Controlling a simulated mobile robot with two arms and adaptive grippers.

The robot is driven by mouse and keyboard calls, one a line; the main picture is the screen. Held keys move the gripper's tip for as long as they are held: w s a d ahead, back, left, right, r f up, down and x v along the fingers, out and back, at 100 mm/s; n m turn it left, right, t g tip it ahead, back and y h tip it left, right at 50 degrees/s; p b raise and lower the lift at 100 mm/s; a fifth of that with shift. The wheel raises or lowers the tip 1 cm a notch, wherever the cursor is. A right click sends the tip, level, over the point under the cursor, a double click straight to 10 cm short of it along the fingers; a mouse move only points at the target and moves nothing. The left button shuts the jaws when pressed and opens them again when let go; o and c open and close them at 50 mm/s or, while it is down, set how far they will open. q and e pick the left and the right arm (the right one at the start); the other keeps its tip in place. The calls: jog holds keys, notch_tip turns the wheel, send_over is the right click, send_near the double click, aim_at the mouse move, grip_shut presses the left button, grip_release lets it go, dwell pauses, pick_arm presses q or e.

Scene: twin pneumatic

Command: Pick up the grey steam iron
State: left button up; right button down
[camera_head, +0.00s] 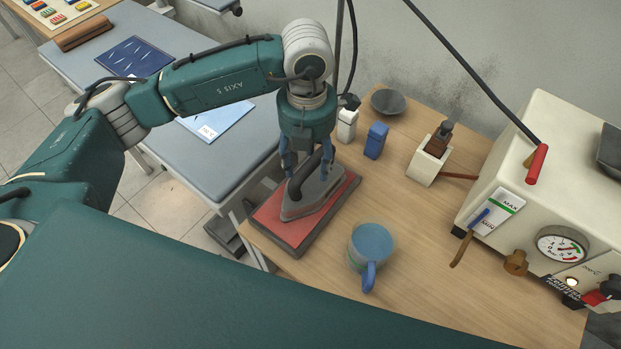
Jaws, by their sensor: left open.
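The grey steam iron (315,197) stands on a red pad in a dark tray (281,232) near the left edge of the wooden table. Its dark handle runs along its top. My left gripper (302,185) points down over the iron, with its blue-grey fingers apart on either side of the handle. It is open; whether the fingers touch the handle I cannot tell. My right gripper is not in view.
A blue mug (371,247) stands close to the right of the tray. Behind are a blue block (376,141), a dark bowl (388,102) and a cream holder (430,160). A cream steam unit (545,190) with a gauge fills the right side.

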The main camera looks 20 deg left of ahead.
pick_arm(q)
jog(key=shift+f, duration=0.55)
jog(key=shift+c, duration=0.3)
grip_shut()
jog(key=shift+w+r, duration=0.15)
jog(key=shift+d+r, duration=0.1)
jog(key=shift+r, duration=0.5)
notch_tip(320, 180, up, 19)
jog(key=b, duration=0.2)
jog(key=shift+f, duration=0.1)
